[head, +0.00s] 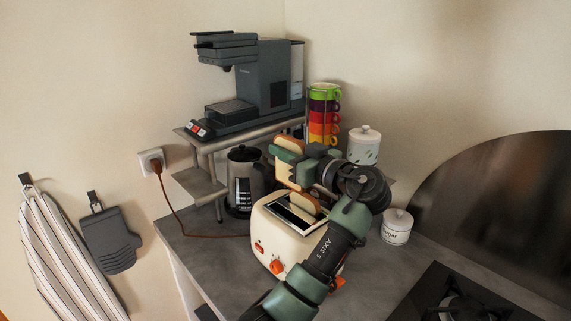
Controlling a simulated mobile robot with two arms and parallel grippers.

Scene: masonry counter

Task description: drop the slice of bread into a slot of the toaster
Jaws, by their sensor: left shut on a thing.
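A cream toaster (270,236) with orange knobs stands on the grey counter, with its slotted top facing up. My left gripper (298,165) is shut on a slice of bread (289,144) and holds it upright above the toaster. Its green fingers and the wrist hide part of the slice. A second brown-edged bread piece (305,203) shows at the toaster's top, sticking up from the slot area. My arm covers the toaster's right side. My right gripper is not in view.
A kettle (245,180) stands behind and left of the toaster, beneath a shelf with a coffee machine (262,80). A rack of coloured cups (324,115) and a white canister (364,146) are behind. A lidded pot (397,226) and a hob (460,300) lie right.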

